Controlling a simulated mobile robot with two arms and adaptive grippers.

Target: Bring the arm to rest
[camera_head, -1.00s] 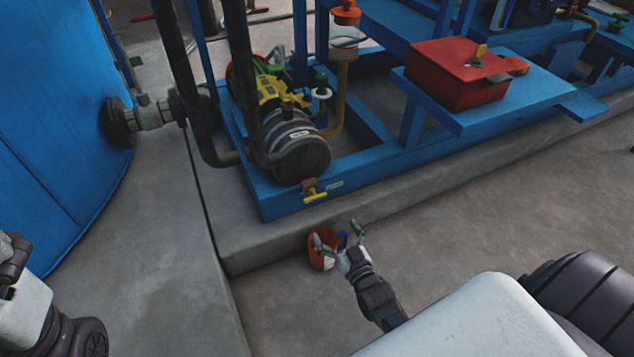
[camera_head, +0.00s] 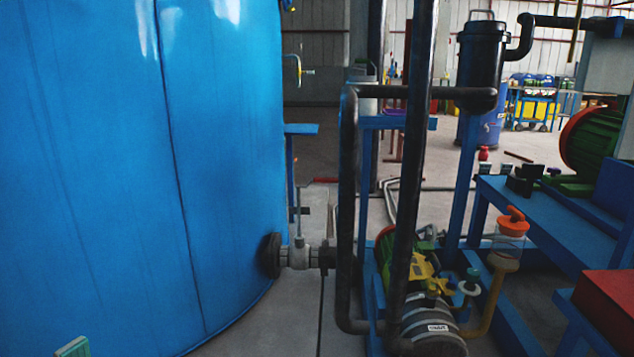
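Neither of my arms nor grippers shows in the head view now. The view holds a large blue tank (camera_head: 140,150) on the left, joined by a grey flanged valve (camera_head: 298,256) to dark piping. A pump with a black and silver motor body (camera_head: 428,325) and a yellow part (camera_head: 422,270) sits at the lower middle. A clear jar with an orange lid (camera_head: 512,224) stands on a tan pipe to its right.
Dark vertical pipes (camera_head: 415,150) stand in front of the blue frame. A red box (camera_head: 607,305) is at the lower right edge. A black canister (camera_head: 481,65) stands behind. Bare concrete floor (camera_head: 318,150) shows between the tank and the pipes.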

